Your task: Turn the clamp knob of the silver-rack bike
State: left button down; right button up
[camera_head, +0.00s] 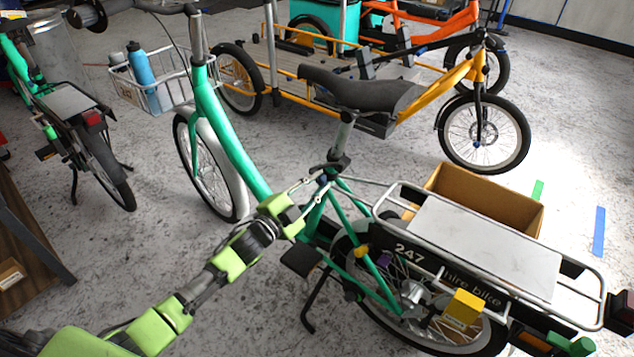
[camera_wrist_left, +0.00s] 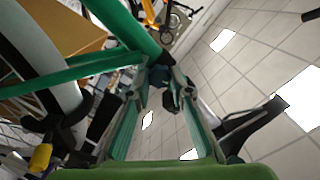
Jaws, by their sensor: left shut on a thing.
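The green bike with the silver rack (camera_head: 385,205) stands in the foreground, with a white plate on the rack and "247" on its side panel. Its black saddle (camera_head: 360,90) sits on a silver seat post (camera_head: 343,135) that enters a dark clamp area (camera_head: 338,163). My left gripper (camera_head: 322,181) reaches in from the left, its fingertips at this clamp. In the left wrist view the fingers (camera_wrist_left: 160,88) close around a small dark part, the clamp knob (camera_wrist_left: 162,76), just below the green frame tube (camera_wrist_left: 125,25). The fingertips mostly hide the knob. My right gripper does not show.
A cardboard box (camera_head: 485,195) stands on the floor behind the rack. A yellow cargo bike (camera_head: 455,75) stands behind, and another green bike (camera_head: 75,110) at the left. A wire basket (camera_head: 150,90) with bottles is at the bike's front.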

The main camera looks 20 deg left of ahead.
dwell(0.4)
pick_arm(q)
jog(key=c, duration=1.8)
grip_release()
jog(key=shift+s, duration=0.1)
jog(key=v, duration=1.1)
jog(key=shift+s+a, duration=0.1)
jog(key=shift+s, duration=0.3)
